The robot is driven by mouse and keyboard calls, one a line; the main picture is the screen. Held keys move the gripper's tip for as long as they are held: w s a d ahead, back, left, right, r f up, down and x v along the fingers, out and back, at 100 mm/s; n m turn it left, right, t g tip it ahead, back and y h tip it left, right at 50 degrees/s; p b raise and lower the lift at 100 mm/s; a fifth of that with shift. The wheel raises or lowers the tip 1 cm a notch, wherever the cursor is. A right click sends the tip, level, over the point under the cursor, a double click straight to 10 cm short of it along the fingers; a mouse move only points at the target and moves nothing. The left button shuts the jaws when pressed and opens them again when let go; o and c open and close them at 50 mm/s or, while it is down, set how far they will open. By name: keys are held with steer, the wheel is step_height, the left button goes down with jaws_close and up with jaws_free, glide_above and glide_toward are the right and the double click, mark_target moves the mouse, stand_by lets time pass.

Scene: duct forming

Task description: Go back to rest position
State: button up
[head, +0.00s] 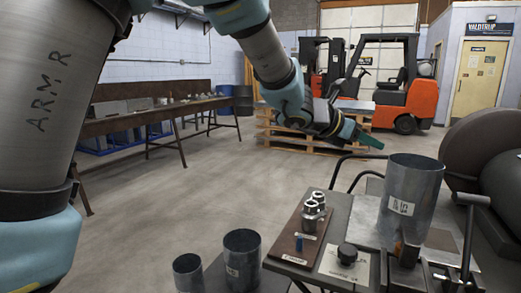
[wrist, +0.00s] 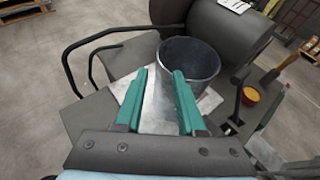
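My gripper (head: 371,140) hangs in the air at the end of my arm, above and left of the tall metal duct (head: 410,190) in the head view. In the wrist view, the two green fingers of my gripper (wrist: 160,76) stand apart with nothing between them. The duct (wrist: 190,62) shows beyond the fingertips, upright and open at the top, on a work surface with a bright metal plate (wrist: 165,112). My gripper does not appear to touch it.
Two smaller metal cylinders (head: 242,258) stand at the lower front. A board with metal fittings (head: 310,222) and a black knob (head: 347,253) lie left of the duct. Dark rollers (head: 485,150) stand at right. Open floor lies left, with pallets and forklifts (head: 385,80) behind.

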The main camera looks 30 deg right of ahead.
steer(key=w+a+f+n+t+y+p, duration=0.2)
steer(key=w+a+n+t+y+p, duration=0.45)
steer(key=w+a+n, duration=1.4)
steer(key=w+a+f+n+t+y, duration=0.1)
steer(key=w+a+f+n+y, duration=0.1)
steer(key=a+n, duration=0.55)
steer(key=w+a+f+n+t+y, duration=0.15)
steer(key=a+n, duration=0.35)
steer(key=a, duration=0.5)
steer(key=s+a+f+n+g+y+p, duration=0.1)
steer(key=s+a+f+n+g, duration=0.1)
steer(key=s+a+n, duration=0.4)
steer(key=s+a+f+n+g+y+p, duration=0.1)
steer(key=s+a+n+g, duration=0.3)
steer(key=a+n, duration=1)
steer(key=s+y, duration=0.1)
steer(key=s, duration=0.2)
steer(key=shift+a+f+n+p, duration=0.25)
steer(key=shift+f+n+p, duration=0.05)
steer(key=shift+f+n, duration=0.1)
